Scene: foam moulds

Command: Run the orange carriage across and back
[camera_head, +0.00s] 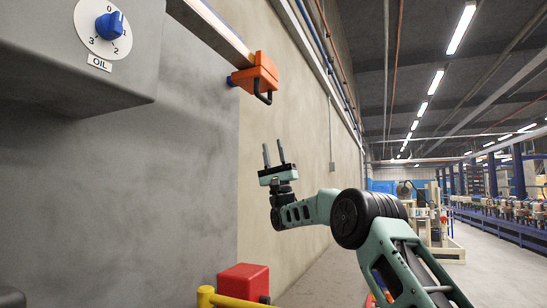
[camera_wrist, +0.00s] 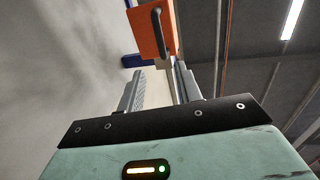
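The orange carriage (camera_head: 256,74) sits on a pale rail (camera_head: 215,28) high on the wall, at the rail's near-right end in the head view. A black handle (camera_head: 263,92) hangs from its front. A blue piece (camera_head: 229,81) shows beside it on the left. My gripper (camera_head: 273,153) is below the carriage, fingers pointing up, apart from it. The fingers are open with nothing between them. In the wrist view the carriage (camera_wrist: 148,35) and its dark handle (camera_wrist: 160,30) are beyond the fingertips (camera_wrist: 160,82).
A grey box (camera_head: 60,60) with a blue dial (camera_head: 109,25) marked OIL juts out at upper left. A red box (camera_head: 243,281) and yellow pipe (camera_head: 215,298) stand low by the wall. Pipes (camera_head: 322,40) run along the upper wall. Open floor (camera_head: 490,280) lies to the right.

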